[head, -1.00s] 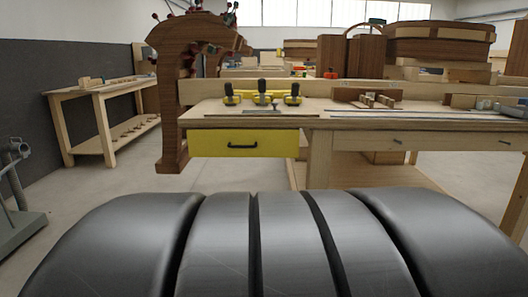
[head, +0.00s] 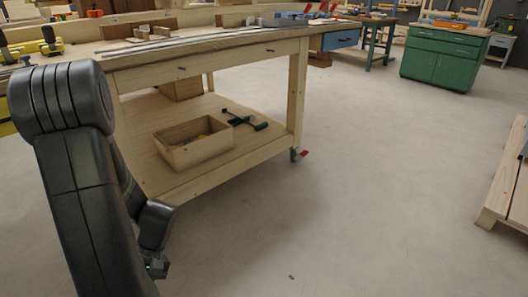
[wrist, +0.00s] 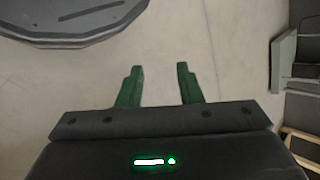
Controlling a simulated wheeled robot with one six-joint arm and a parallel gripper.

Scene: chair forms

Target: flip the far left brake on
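A wooden workbench (head: 215,48) stands ahead in the head view, with a lower shelf. The lever's exact tilt is too small to tell. The bench's other casters are hidden or out of frame. My gripper shows in the wrist view (wrist: 160,78), its two green fingers apart with only bare floor between them. In the head view my arm hangs down at the left, well apart from the visible brake.
A green cabinet (head: 445,57) stands at the back right. A wooden frame (head: 503,190) is at the right edge. The floor between is clear.

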